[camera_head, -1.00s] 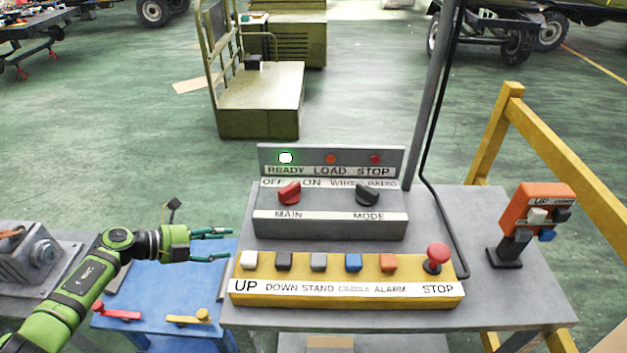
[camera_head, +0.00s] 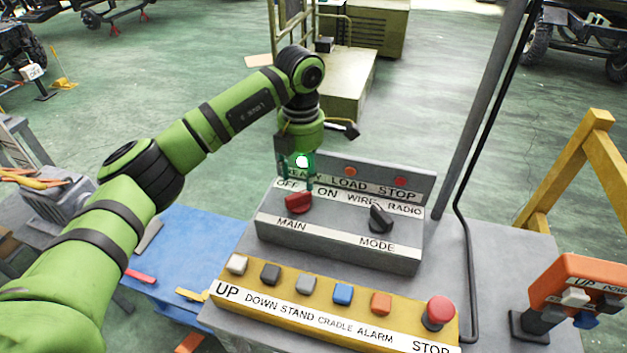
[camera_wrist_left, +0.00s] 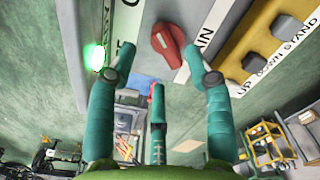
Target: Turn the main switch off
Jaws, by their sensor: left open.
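The red MAIN switch knob (camera_head: 298,202) sits on the grey control box (camera_head: 340,240), below the OFF and ON labels. In the head view my left gripper (camera_head: 298,178) hangs fingers-down just above and behind the knob, over the label strip. In the left wrist view the red knob (camera_wrist_left: 168,42) shows just beyond and between the spread teal fingers (camera_wrist_left: 158,80). The fingers are open and hold nothing. A green lamp (camera_head: 303,161) glows at READY, seen between the fingers. My right gripper is not in view.
A black MODE knob (camera_head: 380,218) stands right of the red one. In front is a yellow button box (camera_head: 330,318) with several buttons and a red STOP button (camera_head: 438,312). A grey pole (camera_head: 490,110) rises behind, and an orange pendant (camera_head: 578,285) stands at right.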

